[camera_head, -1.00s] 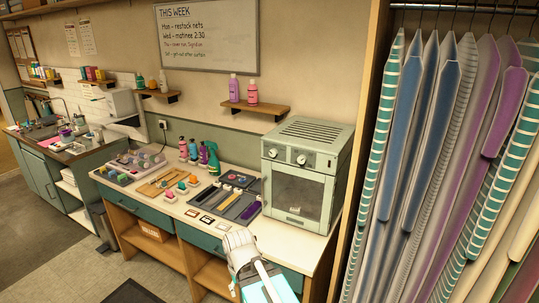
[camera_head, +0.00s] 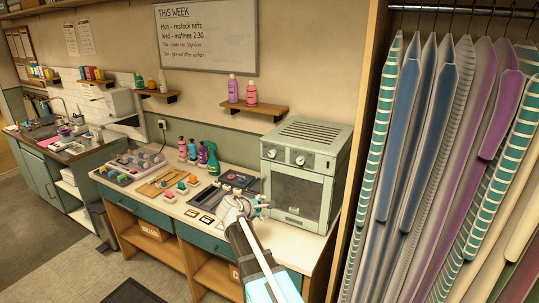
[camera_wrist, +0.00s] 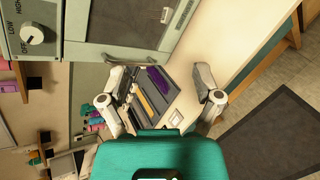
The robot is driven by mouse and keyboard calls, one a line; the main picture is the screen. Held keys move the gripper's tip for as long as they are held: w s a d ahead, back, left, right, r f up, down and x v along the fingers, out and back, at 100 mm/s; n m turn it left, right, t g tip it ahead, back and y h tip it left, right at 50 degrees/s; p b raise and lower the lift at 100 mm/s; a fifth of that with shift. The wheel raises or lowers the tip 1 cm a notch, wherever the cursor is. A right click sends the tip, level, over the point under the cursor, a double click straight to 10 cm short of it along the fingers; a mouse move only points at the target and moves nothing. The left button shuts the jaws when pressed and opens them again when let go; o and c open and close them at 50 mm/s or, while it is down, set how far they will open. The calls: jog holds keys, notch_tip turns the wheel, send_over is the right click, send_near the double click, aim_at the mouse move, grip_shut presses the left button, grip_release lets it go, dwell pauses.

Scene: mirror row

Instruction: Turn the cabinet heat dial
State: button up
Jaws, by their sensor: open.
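The cabinet (camera_head: 312,140) is a pale green box with a dark-windowed door, standing at the right end of the counter. Two round knobs sit on its upper front, a left knob (camera_head: 279,153) and a right knob (camera_head: 301,160). In the wrist view one white dial (camera_wrist: 32,34) shows at the upper left, with OFF, LOW and HIGH around it; I cannot tell which knob it is. My gripper (camera_head: 261,206) is in front of the cabinet's lower left, below the knobs. In the wrist view my gripper (camera_wrist: 165,85) has its fingers wide apart, with nothing between them.
Hanging striped and coloured pieces (camera_head: 440,140) fill the right side.

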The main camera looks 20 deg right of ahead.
aim_at(272, 154)
jog(key=w+d+r+n+t+h, duration=0.1)
jog(key=w+r+n+t+h, duration=0.2)
jog(key=w+r+n, duration=0.7)
jog(key=shift+w+t+p, duration=0.3)
jog(key=shift+w+t, duration=0.45)
jog(key=shift+t, duration=0.35)
jog(key=shift+d, duration=0.1)
jog(key=x, duration=1.3)
jog(key=shift+w+d+r, duration=0.15)
jog(key=shift+d, duration=0.15)
